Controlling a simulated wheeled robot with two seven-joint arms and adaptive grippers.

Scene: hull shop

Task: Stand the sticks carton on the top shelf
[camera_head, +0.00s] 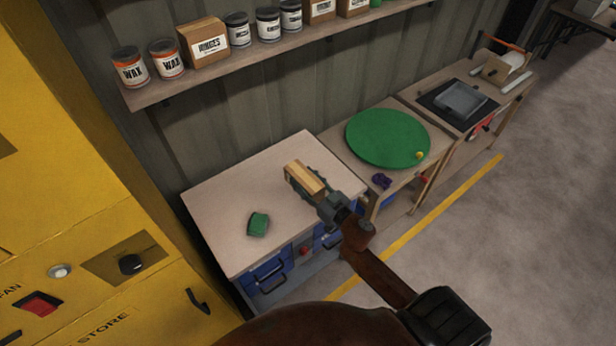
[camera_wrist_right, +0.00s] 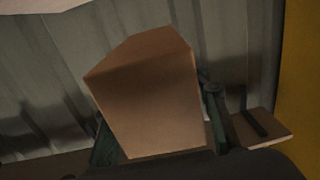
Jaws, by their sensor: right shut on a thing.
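My right gripper (camera_head: 306,182) is shut on a small tan carton (camera_head: 304,176), held above the workbench. No label on the carton can be read, so I cannot tell by print that it is the sticks carton. In the right wrist view the carton (camera_wrist_right: 150,95) fills the middle, tilted in the picture, between the green fingers. The shelf (camera_head: 150,93) runs along the corrugated wall, behind and above the gripper. A carton marked HINGES (camera_head: 204,43) stands on it. My left gripper is not in view.
Two WAX tins (camera_head: 130,68) stand left of the HINGES carton; more tins (camera_head: 268,24) and cartons (camera_head: 319,10) stand to its right. The workbench (camera_head: 215,205) holds a green block (camera_head: 258,224). A green disc (camera_head: 388,138) lies further right. A yellow cabinet (camera_head: 70,180) stands left.

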